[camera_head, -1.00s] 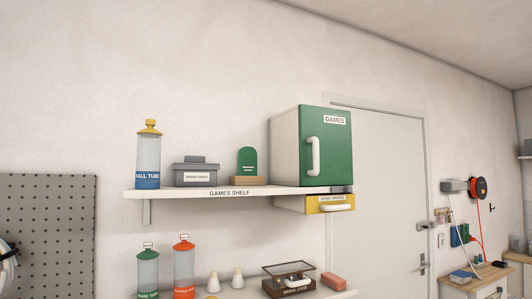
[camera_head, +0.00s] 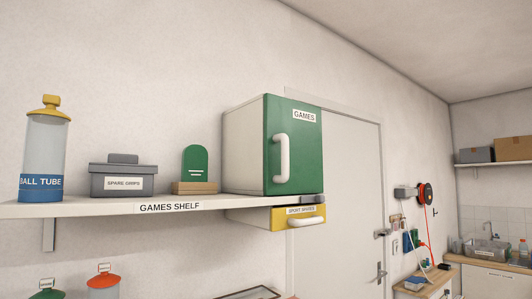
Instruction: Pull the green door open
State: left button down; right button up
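The green door (camera_head: 307,160) is the front of a white cabinet (camera_head: 243,148) labelled "GAMES". It appears shut. A white vertical bar handle (camera_head: 281,158) sits on the door's left side. The cabinet stands at the right end of the shelf labelled "GAMES SHELF" (camera_head: 110,208). Neither of my grippers shows in the head view.
A ball tube (camera_head: 46,150), a grey "SPARE GRIPS" box (camera_head: 123,178) and a green plaque on wood (camera_head: 195,169) stand left of the cabinet. A yellow drawer (camera_head: 280,221) with a white handle hangs below it. A white room door (camera_head: 345,190) is behind.

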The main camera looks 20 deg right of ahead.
aim_at(294, 152)
jog(key=z, duration=0.25)
jog(key=i, duration=0.6)
jog(key=z, duration=0.5)
